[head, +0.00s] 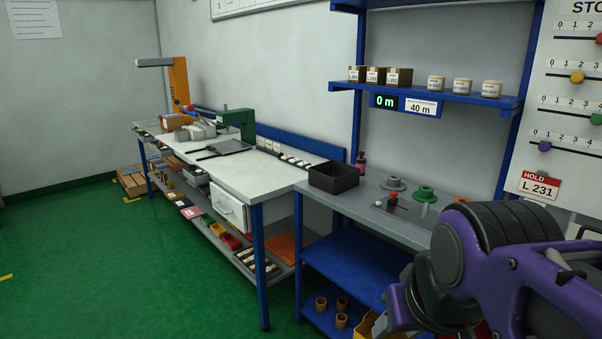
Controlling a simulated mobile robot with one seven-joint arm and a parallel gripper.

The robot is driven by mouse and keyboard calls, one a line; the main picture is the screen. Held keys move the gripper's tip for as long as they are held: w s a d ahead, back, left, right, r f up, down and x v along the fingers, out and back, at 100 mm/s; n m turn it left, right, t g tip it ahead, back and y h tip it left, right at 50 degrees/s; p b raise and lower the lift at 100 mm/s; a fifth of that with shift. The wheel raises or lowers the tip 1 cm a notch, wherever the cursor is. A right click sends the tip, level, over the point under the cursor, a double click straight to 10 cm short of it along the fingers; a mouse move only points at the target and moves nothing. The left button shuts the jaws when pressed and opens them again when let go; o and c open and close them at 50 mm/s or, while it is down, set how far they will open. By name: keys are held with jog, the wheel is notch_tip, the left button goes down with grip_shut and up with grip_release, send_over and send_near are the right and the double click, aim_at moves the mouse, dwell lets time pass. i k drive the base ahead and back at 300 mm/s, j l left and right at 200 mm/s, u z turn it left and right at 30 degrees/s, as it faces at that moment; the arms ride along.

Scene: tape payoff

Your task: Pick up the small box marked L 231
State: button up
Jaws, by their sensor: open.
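Three small brown boxes with pale labels stand side by side at the left end of the blue upper shelf: a left box (356,74), a middle box (375,76) and a right box (399,77). Their printing is too small to read surely, so I cannot tell which is marked L 231. A red and white tag reading HOLD L 231 (540,186) hangs on the wall board at the right. Purple and black links of my own arm fill the lower right. My gripper's fingers do not show.
Three pale round rolls (462,87) share the blue shelf (430,97), above a display reading 0 m and a 40 m label. Below, a grey bench (345,211) holds a black tray (334,177) and spools. A white table (262,178) stands left. Green floor is clear at left.

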aim_at(396, 77)
jog(key=i+j, duration=0.3)
jog(key=j, duration=0.2)
jog(key=i+j+z, duration=0.15)
jog(key=j, duration=0.2)
jog(key=i+j+z, duration=0.1)
jog(key=i+j, duration=0.15)
jog(key=j, duration=0.15)
jog(key=z, duration=1.95)
jog(key=j, duration=0.45)
jog(key=i+j, duration=0.15)
jog(key=j, duration=0.8)
jog(key=i+j+u, duration=0.1)
jog(key=i+j, duration=0.15)
jog(key=j, duration=0.1)
